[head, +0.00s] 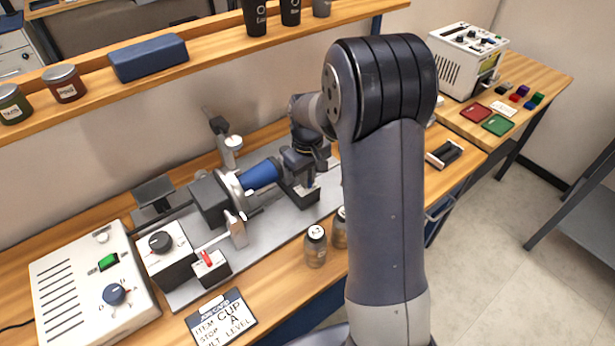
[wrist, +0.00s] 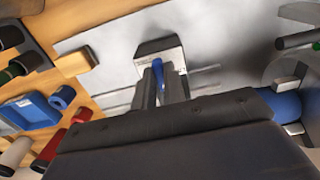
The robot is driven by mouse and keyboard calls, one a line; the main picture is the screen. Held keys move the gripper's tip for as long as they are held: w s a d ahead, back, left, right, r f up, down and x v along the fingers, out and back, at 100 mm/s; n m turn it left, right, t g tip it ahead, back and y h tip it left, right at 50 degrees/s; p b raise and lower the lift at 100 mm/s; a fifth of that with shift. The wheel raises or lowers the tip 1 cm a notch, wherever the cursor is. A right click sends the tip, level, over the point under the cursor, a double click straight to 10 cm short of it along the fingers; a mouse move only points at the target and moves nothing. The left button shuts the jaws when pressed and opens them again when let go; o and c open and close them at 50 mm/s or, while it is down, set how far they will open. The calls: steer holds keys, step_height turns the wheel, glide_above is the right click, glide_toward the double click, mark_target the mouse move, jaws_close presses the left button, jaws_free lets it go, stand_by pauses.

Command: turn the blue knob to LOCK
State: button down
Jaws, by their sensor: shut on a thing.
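My gripper (head: 309,181) is low over the grey block (head: 303,198) at the right part of the machine rail. In the wrist view my gripper (wrist: 160,82) is shut on a slim blue knob (wrist: 158,76), which stands at the block (wrist: 163,50). The fingers hide most of the knob, and I cannot read any LOCK mark or tell its angle. A blue cup (head: 260,175) lies sideways in the machine's chuck (head: 228,187), just left of my gripper. Another dark blue dial (head: 115,294) is on the white control box (head: 75,290), far from my gripper.
Two jars (head: 316,246) stand at the table's front edge. A job card (head: 220,318) lies by a red switch (head: 208,258). A shelf (head: 215,62) runs behind. My arm hides part of the table. Another machine (head: 468,57) stands far right.

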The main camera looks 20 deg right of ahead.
stand_by(0.4)
steer(key=c, duration=1.5)
jaws_free()
steer(key=shift+r, duration=0.1)
step_height(320, 180, up, 11)
steer(key=shift+f+b, duration=0.2)
steer(key=shift+b, duration=0.15)
step_height(320, 180, up, 7)
steer(key=p, duration=0.6)
